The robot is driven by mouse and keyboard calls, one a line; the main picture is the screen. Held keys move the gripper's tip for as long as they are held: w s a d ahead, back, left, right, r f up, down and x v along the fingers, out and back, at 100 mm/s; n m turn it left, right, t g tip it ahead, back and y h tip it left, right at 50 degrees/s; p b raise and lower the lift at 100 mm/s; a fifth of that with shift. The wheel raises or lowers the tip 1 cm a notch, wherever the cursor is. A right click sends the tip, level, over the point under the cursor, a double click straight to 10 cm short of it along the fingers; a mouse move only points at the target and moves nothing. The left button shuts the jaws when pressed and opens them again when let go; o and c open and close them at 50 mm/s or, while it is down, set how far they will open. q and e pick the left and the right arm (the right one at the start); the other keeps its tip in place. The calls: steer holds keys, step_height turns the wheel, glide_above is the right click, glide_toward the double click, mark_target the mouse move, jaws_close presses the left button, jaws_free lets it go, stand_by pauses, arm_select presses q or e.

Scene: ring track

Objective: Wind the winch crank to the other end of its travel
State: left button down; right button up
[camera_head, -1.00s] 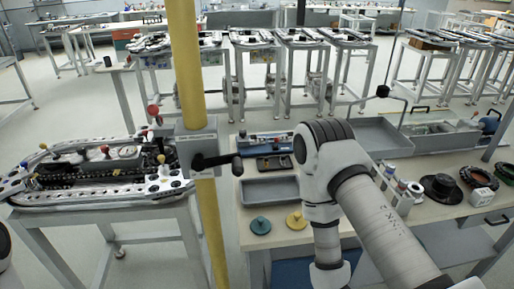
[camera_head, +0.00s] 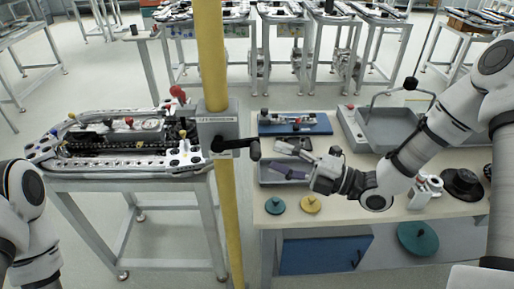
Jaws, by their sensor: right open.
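The winch crank (camera_head: 236,147) is a black handle on a grey box (camera_head: 217,125) fixed to a yellow post (camera_head: 211,58). Its arm points right, with the grip at the right end. My right gripper (camera_head: 296,158) is to the right of the crank, over the grey tray on the table, with its fingers open and pointing left. It is apart from the crank, and nothing shows between the fingers. Part of my left arm shows at the left edge; its gripper is out of view.
A ring track (camera_head: 120,138) on a stand is left of the post. The table (camera_head: 345,212) at right holds a grey tray (camera_head: 275,181), a blue tray (camera_head: 318,124), a teal disc (camera_head: 275,205) and a yellow disc (camera_head: 311,204). A grey bin (camera_head: 390,125) with a tall bent handle stands behind.

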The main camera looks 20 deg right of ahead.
mark_target(256, 151)
steer(key=p+x, duration=0.1)
steer(key=x, duration=0.4)
steer(key=shift+a+r+p, duration=0.1)
steer(key=shift+a+p, duration=0.2)
steer(key=shift+a, duration=0.05)
steer(key=shift+w+a, duration=0.25)
steer(key=shift+d, duration=0.1)
jaws_close()
